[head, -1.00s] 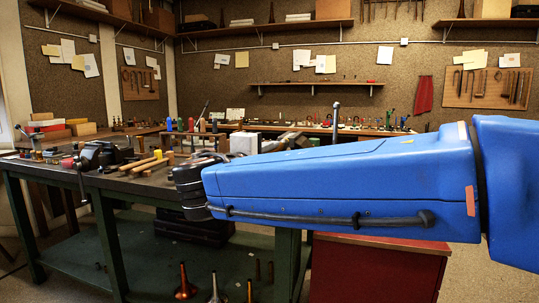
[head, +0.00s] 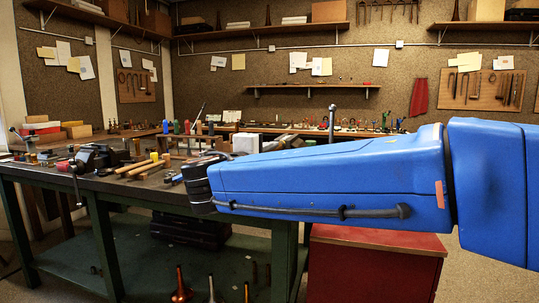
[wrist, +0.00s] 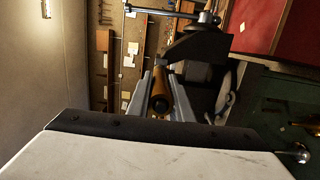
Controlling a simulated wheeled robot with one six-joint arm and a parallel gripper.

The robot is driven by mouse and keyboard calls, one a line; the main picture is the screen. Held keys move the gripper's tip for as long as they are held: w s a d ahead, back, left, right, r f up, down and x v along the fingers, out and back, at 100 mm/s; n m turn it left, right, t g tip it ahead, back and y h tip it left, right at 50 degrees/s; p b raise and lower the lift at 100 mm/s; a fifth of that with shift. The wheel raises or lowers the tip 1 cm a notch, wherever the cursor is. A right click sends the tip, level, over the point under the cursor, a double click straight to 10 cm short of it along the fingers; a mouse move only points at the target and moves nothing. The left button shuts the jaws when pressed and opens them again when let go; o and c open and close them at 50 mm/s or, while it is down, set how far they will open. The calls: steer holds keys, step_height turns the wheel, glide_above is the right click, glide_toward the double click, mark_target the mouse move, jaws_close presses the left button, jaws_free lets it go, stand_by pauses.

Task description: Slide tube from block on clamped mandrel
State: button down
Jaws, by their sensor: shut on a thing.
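In the wrist view a short brass-coloured tube (wrist: 160,96) points toward the camera between the two fingers of my gripper (wrist: 161,101). The gripper is shut on it. Beyond it is the dark bench vise (wrist: 200,46); the vise also shows in the head view (head: 95,157) at the bench's left. I cannot make out the mandrel or whether the tube still surrounds it.
The dark-topped green workbench (head: 115,184) holds wooden-handled tools (head: 140,167) between vise and gripper. A white block (head: 247,143) stands behind my forearm. A red cabinet (head: 370,270) is below the arm. Brass horn parts (head: 181,287) stand low under the bench.

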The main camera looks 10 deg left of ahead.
steer(key=c, duration=1.5)
jaws_free()
steer(key=shift+w, duration=0.1)
steer(key=s+a, duration=0.1)
steer(key=s, duration=0.4)
steer(key=s+a, duration=0.1)
steer(key=s, duration=0.5)
steer(key=s+a, duration=0.1)
steer(key=s, duration=0.5)
steer(key=shift+a, duration=0.15)
